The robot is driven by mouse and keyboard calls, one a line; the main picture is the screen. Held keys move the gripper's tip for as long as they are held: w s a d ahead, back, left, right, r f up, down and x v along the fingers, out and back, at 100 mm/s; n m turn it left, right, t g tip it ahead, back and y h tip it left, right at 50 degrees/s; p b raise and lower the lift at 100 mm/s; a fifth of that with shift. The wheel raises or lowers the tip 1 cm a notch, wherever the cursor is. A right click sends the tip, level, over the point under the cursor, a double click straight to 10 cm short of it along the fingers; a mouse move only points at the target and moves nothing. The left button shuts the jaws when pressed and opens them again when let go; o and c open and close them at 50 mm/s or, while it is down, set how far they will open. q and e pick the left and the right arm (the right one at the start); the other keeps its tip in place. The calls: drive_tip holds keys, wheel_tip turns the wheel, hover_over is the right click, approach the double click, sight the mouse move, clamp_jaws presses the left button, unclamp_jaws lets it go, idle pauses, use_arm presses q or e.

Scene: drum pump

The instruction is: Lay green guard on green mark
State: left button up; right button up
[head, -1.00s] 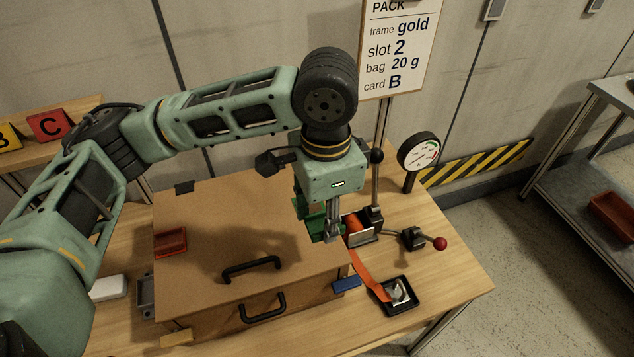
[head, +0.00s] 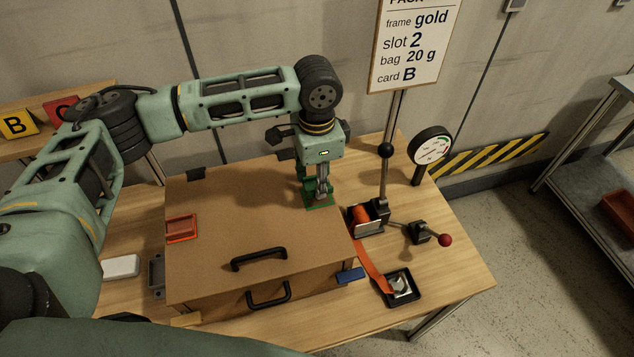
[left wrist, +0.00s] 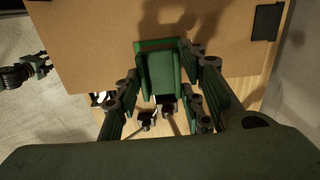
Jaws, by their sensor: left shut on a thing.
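The green guard (left wrist: 160,72) shows in the left wrist view as a small channel with raised sides, between the fingers of my left gripper (left wrist: 163,92). In the head view my left gripper (head: 319,192) points down over the right part of the brown box lid and is shut on the guard. A green patch (head: 320,205) shows on the lid right at the fingertips; the fingers partly hide it, and I cannot tell how much is mark and how much is guard. I cannot tell whether the guard touches the lid.
Most of the lid is clear.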

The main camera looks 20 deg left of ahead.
use_arm(q)
wheel_tip(320, 180, down, 2)
drive_tip(key=shift+f+p, duration=0.15)
drive_tip(key=shift+p, duration=0.15)
drive_tip(key=shift+f, duration=0.25)
drive_tip(key=o, duration=1)
drive_tip(key=shift+f, duration=0.15)
use_arm(e)
drive_tip(key=shift+s+d+r, duration=0.35)
drive_tip(key=shift+s+r, duration=0.15)
drive_tip(key=shift+s, duration=0.2)
drive_tip(key=shift+w, duration=0.15)
use_arm(q)
drive_tip(key=shift+r, duration=0.2)
wheel_tip(320, 180, up, 12)
drive_tip(key=b, duration=0.2)
use_arm(e)
drive_tip(key=shift+a+f, duration=0.25)
drive_tip(key=shift+f, duration=0.85)
